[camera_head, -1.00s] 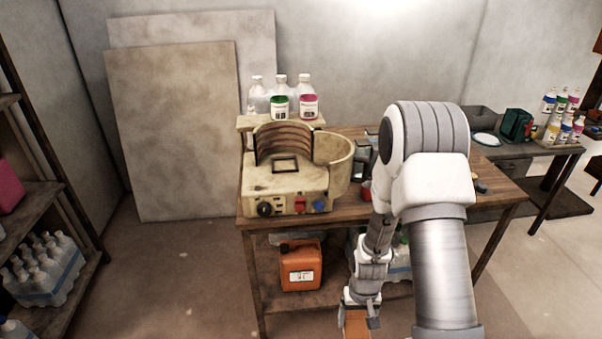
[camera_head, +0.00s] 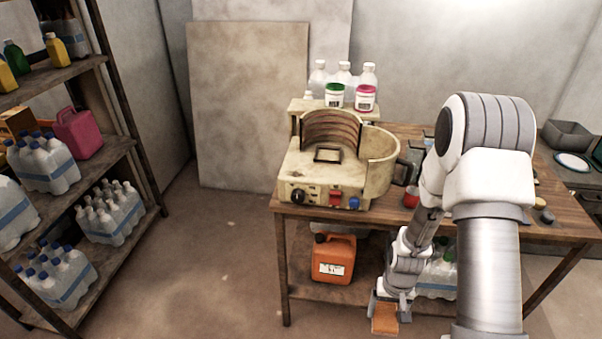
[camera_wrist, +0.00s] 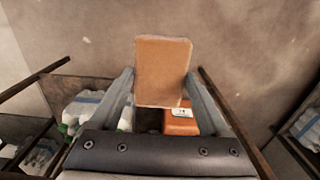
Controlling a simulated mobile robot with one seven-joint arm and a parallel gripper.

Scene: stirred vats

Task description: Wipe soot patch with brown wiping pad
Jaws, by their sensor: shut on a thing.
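My gripper (camera_head: 391,294) is at the lower middle of the head view, in front of the wooden table and below its top. It is shut on the brown wiping pad (camera_head: 384,319), a small flat orange-brown block. In the wrist view the pad (camera_wrist: 163,66) sits between the two grey fingers, its broad face towards the camera, clear of any surface. I cannot make out a distinct soot patch in either view; parts of the table are hidden behind my arm.
The wooden table (camera_head: 560,222) carries a beige heater-like machine (camera_head: 325,181). An orange canister (camera_head: 333,259) stands on its lower shelf. A shelf rack (camera_head: 118,150) with bottle packs stands at left. Bare floor (camera_head: 205,260) lies between rack and table.

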